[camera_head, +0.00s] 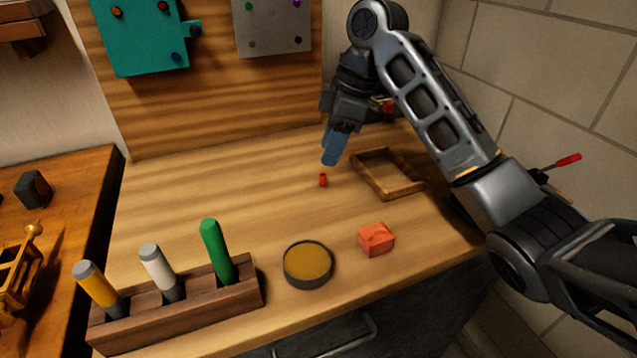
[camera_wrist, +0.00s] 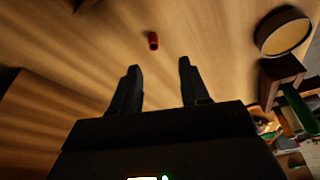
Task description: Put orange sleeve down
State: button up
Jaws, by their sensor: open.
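The orange sleeve (camera_head: 323,180) is a small orange-red cylinder on the wooden bench top, left of the wooden frame. It also shows in the wrist view (camera_wrist: 153,41), beyond the fingertips and between their lines. My gripper (camera_head: 330,160) is above the bench, just behind and above the sleeve in the head view. Its two fingers (camera_wrist: 160,66) are apart in the wrist view, with nothing between them. The sleeve and the fingers look apart.
An empty wooden frame (camera_head: 356,162) lies right of the sleeve. A red-orange block (camera_head: 377,239), a round dish (camera_head: 308,264) and a wooden rack (camera_head: 180,316) holding marker-like sticks stand nearer the front. The bench between sleeve and rack is clear.

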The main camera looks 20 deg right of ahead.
aim_at(320, 182)
jog(key=x, duration=0.2)
jog(key=d+x, duration=0.1)
jog(key=x, duration=0.2)
jog(key=shift+w+f, duration=0.2)
jog(key=shift+w, duration=0.05)
jog(key=shift+w+a+f, duration=0.1)
jog(key=shift+f, duration=0.45)
jog(key=shift+c, duration=0.4)
grip_shut()
